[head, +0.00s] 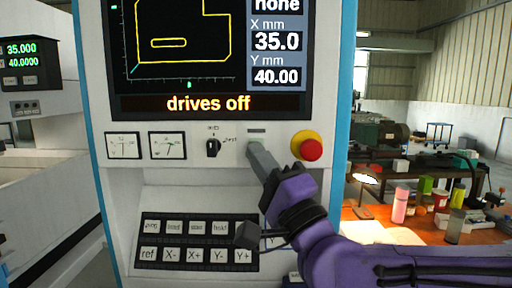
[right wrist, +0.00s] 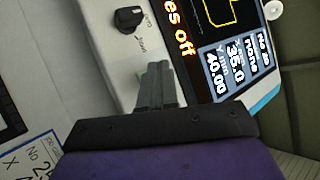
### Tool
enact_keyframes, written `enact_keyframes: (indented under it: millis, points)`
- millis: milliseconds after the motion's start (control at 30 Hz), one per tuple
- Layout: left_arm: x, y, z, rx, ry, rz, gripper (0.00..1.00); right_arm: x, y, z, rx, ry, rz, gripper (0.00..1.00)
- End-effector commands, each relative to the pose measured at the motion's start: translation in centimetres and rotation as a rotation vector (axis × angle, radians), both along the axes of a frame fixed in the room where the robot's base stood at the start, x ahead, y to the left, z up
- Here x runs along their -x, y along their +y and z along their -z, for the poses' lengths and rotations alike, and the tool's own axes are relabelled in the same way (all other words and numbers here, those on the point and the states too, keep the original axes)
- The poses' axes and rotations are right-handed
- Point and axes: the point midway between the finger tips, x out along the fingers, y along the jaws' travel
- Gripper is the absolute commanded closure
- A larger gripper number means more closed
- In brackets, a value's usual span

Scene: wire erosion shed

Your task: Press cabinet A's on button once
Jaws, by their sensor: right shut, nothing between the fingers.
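The cabinet (head: 125,178) with blue edges stands in front of me; no letter A is readable on it. Its screen reads "drives off" (head: 208,104). A small green button (head: 254,140) shows under a grey label, mostly hidden behind my right fingertips. My right gripper (head: 255,151) is shut and empty, its tips at this button; I cannot tell whether they touch it. My left gripper is not in view.
A red emergency stop (head: 311,150) on a yellow ring sits just right of my fingers. A black rotary switch (head: 213,147) and two dial gauges (head: 168,146) lie left. A key block (head: 195,254) is below. A cluttered workbench (head: 370,230) stands right.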

Motion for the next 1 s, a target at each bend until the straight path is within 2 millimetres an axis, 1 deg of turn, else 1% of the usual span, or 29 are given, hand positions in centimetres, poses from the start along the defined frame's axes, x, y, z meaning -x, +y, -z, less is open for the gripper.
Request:
enact_keyframes:
  millis: [733, 1000]
  points:
    - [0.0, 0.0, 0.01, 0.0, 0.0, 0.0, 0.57, -0.01, -0.01, 0.01, 0.0, 0.0, 0.0, 1.0]
    - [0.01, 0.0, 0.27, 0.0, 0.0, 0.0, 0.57, -0.78, 0.02, 0.05, 0.0, 0.0, 0.0, 1.0]
